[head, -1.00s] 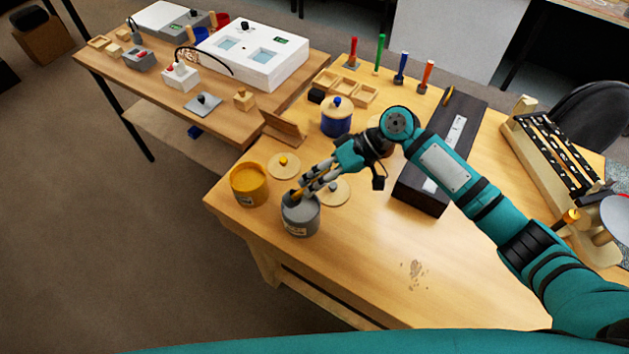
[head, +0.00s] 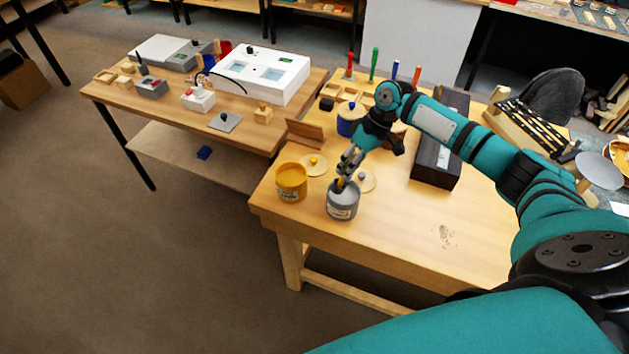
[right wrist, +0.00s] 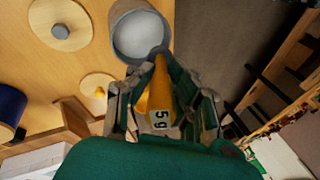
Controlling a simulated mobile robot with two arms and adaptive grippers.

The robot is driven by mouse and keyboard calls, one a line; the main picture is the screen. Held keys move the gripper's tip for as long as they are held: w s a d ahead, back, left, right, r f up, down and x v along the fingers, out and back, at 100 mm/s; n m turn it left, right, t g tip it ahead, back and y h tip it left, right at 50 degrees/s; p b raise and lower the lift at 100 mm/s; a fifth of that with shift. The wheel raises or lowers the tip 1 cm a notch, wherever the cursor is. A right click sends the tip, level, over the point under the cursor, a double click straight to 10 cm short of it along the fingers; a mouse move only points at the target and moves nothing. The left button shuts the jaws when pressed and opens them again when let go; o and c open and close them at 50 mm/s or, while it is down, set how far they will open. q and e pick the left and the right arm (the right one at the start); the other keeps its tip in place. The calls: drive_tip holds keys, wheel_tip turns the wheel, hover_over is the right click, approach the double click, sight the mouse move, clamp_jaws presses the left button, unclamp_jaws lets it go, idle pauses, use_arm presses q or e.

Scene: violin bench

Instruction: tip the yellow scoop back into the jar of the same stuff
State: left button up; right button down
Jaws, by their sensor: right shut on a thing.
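My right gripper (head: 346,172) is shut on the yellow scoop (right wrist: 159,75) and points down over the grey jar (head: 343,206). In the head view the scoop's yellow part (head: 340,185) shows at the grey jar's mouth; whether its bowl is inside cannot be told. The wrist view looks past the scoop to the grey jar (right wrist: 138,35), with pale contents. A white tag with digits shows between the fingers. The open yellow jar (head: 291,184), with yellow stuff in it, stands just left of the grey jar. My left gripper is not in view.
A lid with a yellow knob (head: 314,165) and a lid with a grey knob (head: 362,181) lie behind the jars. A lidded blue jar (head: 347,122) stands farther back. A spilled patch (head: 446,236) marks the otherwise clear front right tabletop.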

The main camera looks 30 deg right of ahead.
drive_tip(key=shift+r, duration=0.25)
drive_tip(key=shift+a+r+h, duration=0.15)
drive_tip(key=shift+a+h, duration=0.1)
drive_tip(key=shift+h, duration=0.05)
drive_tip(key=shift+w+a+r+h+p, duration=0.15)
drive_tip(key=shift+h+p, duration=0.4)
drive_tip(key=shift+h, duration=0.35)
drive_tip(key=shift+w+a+h, duration=0.1)
drive_tip(key=shift+a+h, duration=0.1)
drive_tip(key=shift+h, duration=0.5)
drive_tip(key=r+p, duration=0.1)
drive_tip(key=r+h+p, duration=0.1)
drive_tip(key=r+p, duration=0.1)
drive_tip(key=shift+a, duration=0.4)
drive_tip(key=shift+s+d+r+p, duration=0.1)
drive_tip(key=shift+s+p, duration=0.1)
drive_tip(key=shift+p, duration=0.1)
drive_tip(key=shift+w+r+p, duration=0.1)
drive_tip(key=shift+r+p, duration=0.1)
drive_tip(key=shift+p, duration=0.15)
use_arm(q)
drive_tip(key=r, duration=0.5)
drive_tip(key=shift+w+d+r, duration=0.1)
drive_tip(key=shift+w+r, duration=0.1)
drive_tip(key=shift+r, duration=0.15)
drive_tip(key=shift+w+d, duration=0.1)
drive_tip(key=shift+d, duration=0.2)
